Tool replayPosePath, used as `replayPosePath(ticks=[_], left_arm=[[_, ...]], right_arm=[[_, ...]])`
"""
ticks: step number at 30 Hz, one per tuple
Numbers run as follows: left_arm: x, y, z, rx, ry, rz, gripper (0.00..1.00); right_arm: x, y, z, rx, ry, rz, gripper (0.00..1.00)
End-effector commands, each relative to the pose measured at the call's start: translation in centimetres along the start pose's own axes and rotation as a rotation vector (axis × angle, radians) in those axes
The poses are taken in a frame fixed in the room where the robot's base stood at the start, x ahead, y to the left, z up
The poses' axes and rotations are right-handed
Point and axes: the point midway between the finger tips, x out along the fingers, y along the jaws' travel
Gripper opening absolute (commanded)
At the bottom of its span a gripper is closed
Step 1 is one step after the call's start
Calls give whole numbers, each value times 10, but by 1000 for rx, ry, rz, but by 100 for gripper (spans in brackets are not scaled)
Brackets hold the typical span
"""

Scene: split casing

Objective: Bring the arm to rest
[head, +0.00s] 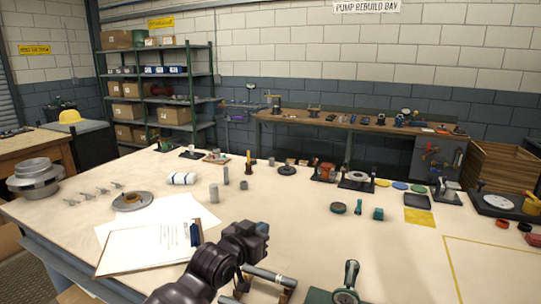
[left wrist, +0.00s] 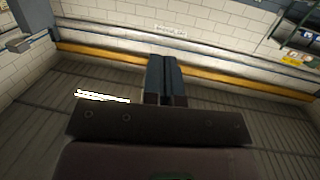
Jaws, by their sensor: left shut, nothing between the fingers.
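My left arm comes up from the bottom of the head view. Its gripper (head: 262,231) is held above the near part of the workbench (head: 310,230), just right of a clipboard (head: 150,248). In the left wrist view the two dark fingers (left wrist: 166,80) are pressed together with nothing between them. That view points away from the bench top, at white brick wall and dark ribbed surfaces. My right gripper is in neither view.
Small cylinders, pucks and pump parts stand farther back. A yellow square (head: 419,217) and a yellow-outlined area (head: 490,270) are at right, the latter mostly clear.

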Motion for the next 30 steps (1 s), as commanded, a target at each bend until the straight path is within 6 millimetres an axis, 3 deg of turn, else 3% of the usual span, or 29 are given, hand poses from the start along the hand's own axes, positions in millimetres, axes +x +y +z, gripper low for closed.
replayPosePath(ticks=[1,6,15,22,30], left_arm=[[-13,-9,17,-4,13,-34,0],[-58,-36,64,7,44,-145,0],[-152,-65,158,16,-8,-321,0],[-235,-70,238,-12,-143,-429,0],[-330,-51,327,-88,-342,-503,0]], right_arm=[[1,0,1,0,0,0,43],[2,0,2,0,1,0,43],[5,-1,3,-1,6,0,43],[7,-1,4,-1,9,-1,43],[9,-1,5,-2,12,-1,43]])
